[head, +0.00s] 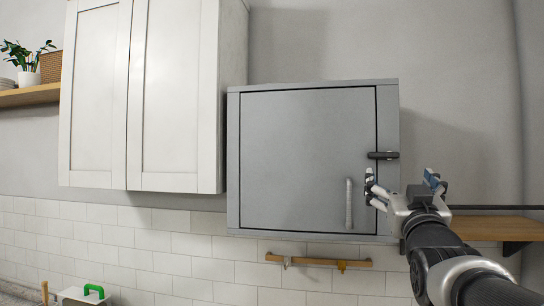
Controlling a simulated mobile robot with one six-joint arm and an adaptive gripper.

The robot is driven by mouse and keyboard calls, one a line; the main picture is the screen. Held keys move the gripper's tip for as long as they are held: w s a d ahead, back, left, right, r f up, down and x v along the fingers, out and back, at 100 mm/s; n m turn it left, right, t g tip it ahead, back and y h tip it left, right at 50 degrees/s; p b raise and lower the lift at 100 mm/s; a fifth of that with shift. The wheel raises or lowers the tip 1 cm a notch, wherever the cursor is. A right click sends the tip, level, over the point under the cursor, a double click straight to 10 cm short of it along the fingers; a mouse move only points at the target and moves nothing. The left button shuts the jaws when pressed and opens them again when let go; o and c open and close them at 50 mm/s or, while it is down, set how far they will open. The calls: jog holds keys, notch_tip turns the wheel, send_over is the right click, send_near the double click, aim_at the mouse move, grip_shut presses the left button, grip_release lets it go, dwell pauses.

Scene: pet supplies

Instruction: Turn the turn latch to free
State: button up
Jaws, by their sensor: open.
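The turn latch (383,155) is a small dark bar at the right edge of a grey cabinet (390,110). It lies horizontal, across the gap between the cabinet door (300,150) and its frame. The door is shut and has a light vertical handle (349,204) at its lower right. My gripper (402,184) is open and empty, with its fingers apart, just below and to the right of the latch in the picture. I cannot tell how far in front of the cabinet it is. My gripper and arm cover the cabinet's lower right corner.
A white two-door cabinet (165,95) hangs to the left of the grey one. A wooden rail with hooks (318,262) is below. A wooden shelf (490,229) is behind my arm at right. A plant (28,62) stands on a shelf at far left.

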aim_at(384, 156)
jog(key=p+x, duration=0.2)
jog(key=x, duration=1.1)
jog(key=shift+w+a+f+p, duration=0.1)
jog(key=shift+p, duration=0.2)
jog(key=shift+c, duration=0.4)
jog(key=c, duration=1)
